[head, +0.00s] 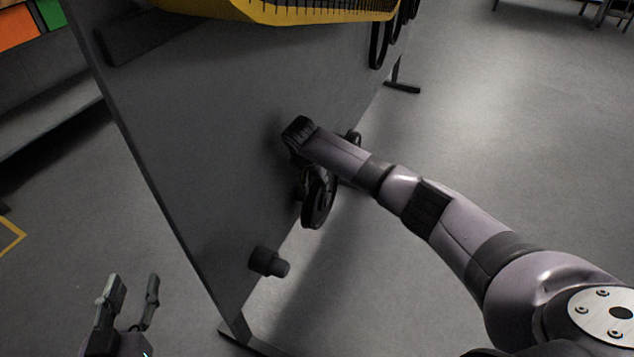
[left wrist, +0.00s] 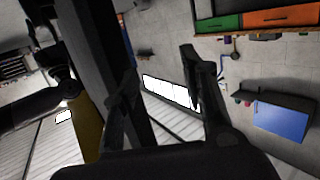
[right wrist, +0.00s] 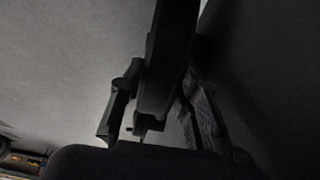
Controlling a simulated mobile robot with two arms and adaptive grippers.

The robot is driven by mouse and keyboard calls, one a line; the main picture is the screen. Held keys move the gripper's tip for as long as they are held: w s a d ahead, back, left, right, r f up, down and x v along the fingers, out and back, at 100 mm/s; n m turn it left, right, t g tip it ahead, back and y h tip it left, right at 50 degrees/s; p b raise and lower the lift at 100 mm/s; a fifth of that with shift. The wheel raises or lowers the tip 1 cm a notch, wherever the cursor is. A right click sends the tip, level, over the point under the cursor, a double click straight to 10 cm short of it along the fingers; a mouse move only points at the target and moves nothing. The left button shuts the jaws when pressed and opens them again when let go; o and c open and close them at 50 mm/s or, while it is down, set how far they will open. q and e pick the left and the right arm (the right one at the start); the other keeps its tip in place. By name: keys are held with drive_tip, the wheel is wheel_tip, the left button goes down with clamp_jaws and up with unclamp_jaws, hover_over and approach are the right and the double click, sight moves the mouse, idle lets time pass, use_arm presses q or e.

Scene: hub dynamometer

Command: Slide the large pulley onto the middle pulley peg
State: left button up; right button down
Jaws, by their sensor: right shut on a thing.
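The large pulley (head: 318,201) is a dark, thick disc seen at an angle close to the grey panel (head: 190,140). My right gripper (head: 307,170) is shut on it from above. In the right wrist view the pulley (right wrist: 170,55) shows edge-on between the two fingers, with the panel close on the right. A dark stubby peg (head: 268,262) sticks out of the panel, lower left of the pulley, and is bare. The middle peg is not clearly visible, and I cannot tell whether the pulley touches one. My left gripper (head: 129,300) is open and empty, left of the panel.
A yellow tray (head: 280,12) is at the panel's top, with dark belts (head: 380,42) hanging to its right. A dark round part (head: 354,138) shows beyond my right arm. The panel's feet (head: 402,88) stand on the floor. Floor right of the panel is clear.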

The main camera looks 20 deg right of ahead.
use_arm(q)
drive_tip(key=shift+s+a+f+g, duration=0.1)
drive_tip(key=shift+a+f+g, duration=0.05)
drive_tip(key=shift+f+g, duration=0.2)
use_arm(e)
drive_tip(key=shift+w+a+r, duration=0.1)
drive_tip(key=shift+w+a, duration=0.05)
drive_tip(key=shift+w, duration=0.05)
use_arm(q)
drive_tip(key=shift+s+f+g+y, duration=0.2)
drive_tip(key=shift+f+g+y, duration=0.1)
drive_tip(key=shift+f, duration=0.2)
use_arm(e)
drive_tip(key=shift+w+a, duration=0.1)
drive_tip(key=c, duration=1.4)
unclamp_jaws()
drive_tip(key=shift+a, duration=0.1)
drive_tip(key=shift+o, duration=1.7)
drive_tip(key=shift+s+f, duration=0.2)
drive_tip(key=shift+f, duration=0.1)
drive_tip(key=shift+o, duration=1.3)
use_arm(q)
drive_tip(key=shift+a, duration=0.1)
drive_tip(key=shift+s+f, duration=0.1)
drive_tip(key=shift+f, duration=0.05)
use_arm(e)
drive_tip(key=shift+r, duration=0.15)
